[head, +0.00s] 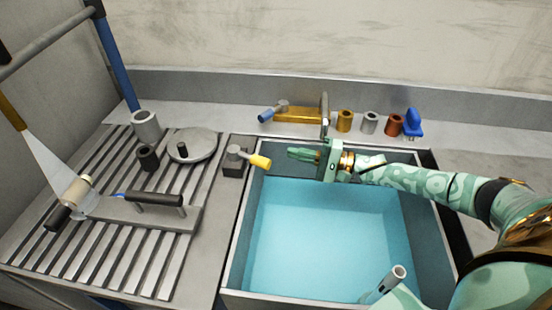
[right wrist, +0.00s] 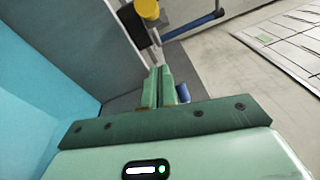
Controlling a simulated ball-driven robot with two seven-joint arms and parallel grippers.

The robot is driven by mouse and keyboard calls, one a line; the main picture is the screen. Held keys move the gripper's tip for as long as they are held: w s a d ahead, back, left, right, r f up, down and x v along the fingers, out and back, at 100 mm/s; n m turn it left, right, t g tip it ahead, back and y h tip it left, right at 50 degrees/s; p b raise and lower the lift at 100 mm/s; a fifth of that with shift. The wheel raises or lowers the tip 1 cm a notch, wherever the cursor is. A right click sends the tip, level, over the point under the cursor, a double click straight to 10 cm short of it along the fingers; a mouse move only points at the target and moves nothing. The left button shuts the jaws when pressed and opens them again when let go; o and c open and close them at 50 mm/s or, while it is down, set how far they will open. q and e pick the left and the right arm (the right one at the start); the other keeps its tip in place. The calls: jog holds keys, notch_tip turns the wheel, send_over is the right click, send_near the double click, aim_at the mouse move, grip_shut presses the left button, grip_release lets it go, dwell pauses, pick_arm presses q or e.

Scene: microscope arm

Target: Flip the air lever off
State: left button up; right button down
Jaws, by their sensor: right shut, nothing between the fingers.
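A lever with a yellow handle (head: 260,161) sits on a dark block (head: 235,168) at the basin's back left corner. A second lever with a blue handle (head: 266,115) is on a brass pipe (head: 298,115) behind the basin. I cannot tell by marking which is the air lever. My right gripper (head: 291,153) is shut and empty, just right of the yellow handle and apart from it. In the right wrist view its fingertips (right wrist: 158,70) point toward the yellow handle (right wrist: 147,9), with a blue bar (right wrist: 195,25) nearby. My left gripper is out of view.
A basin (head: 233,288) with blue water lies under my right arm. A slatted rack (head: 125,262) at left holds a round lid (head: 192,146) and a handled plate (head: 178,217). A pale cone (head: 52,168) spreads from a brass nozzle (head: 11,112). Several cylinders stand on the back ledge.

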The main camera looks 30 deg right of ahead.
aim_at(250, 159)
jog(key=a, duration=0.6)
jog(key=shift+w+a+r+p, duration=0.15)
jog(key=shift+w+r+p, duration=0.15)
jog(key=shift+w+r, duration=0.15)
jog(key=shift+s, duration=0.1)
